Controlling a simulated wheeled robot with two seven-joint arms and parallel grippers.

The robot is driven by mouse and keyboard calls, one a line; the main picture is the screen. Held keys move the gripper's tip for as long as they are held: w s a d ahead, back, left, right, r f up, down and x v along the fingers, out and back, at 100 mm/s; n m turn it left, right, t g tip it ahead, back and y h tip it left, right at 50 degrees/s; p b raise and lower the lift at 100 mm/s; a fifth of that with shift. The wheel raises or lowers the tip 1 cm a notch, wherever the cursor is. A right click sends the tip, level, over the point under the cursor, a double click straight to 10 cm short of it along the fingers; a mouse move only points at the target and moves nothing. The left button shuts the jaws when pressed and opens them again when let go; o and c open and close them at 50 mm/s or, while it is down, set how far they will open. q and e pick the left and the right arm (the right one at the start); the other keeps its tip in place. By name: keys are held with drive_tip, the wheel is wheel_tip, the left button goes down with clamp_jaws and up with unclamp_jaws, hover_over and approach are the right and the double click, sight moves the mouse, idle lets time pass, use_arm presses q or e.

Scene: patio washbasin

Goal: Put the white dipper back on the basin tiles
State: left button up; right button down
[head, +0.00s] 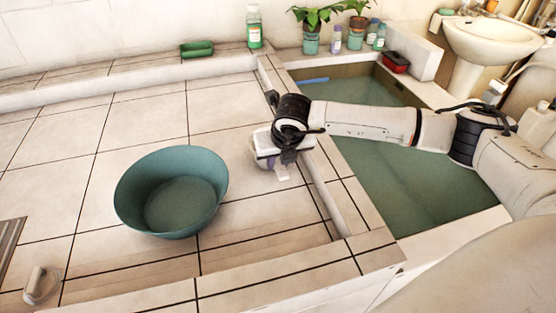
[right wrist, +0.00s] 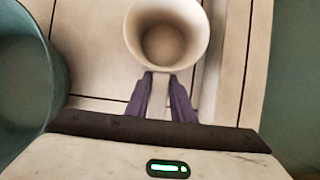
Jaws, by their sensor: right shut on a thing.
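The white dipper (right wrist: 167,12) shows in the right wrist view as a round, open cup with its mouth towards the camera. My right gripper (right wrist: 160,88) has its two purple fingers shut on the dipper's handle. In the head view the right gripper (head: 284,168) is over the tiles (head: 235,115), between the green basin and the water tank. There the dipper (head: 258,158) is mostly hidden behind my wrist. I cannot tell whether its base touches the tiles. My left gripper is out of view.
A large green basin (head: 137,207) stands left of my gripper. The water tank (head: 405,175) with its raised tiled edge is to the right. Tiles at the far left are mostly clear.

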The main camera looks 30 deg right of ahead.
drive_tip(key=c, duration=1.5)
unclamp_jaws()
drive_tip(key=shift+c, duration=0.2)
drive_tip(key=v, duration=1.2)
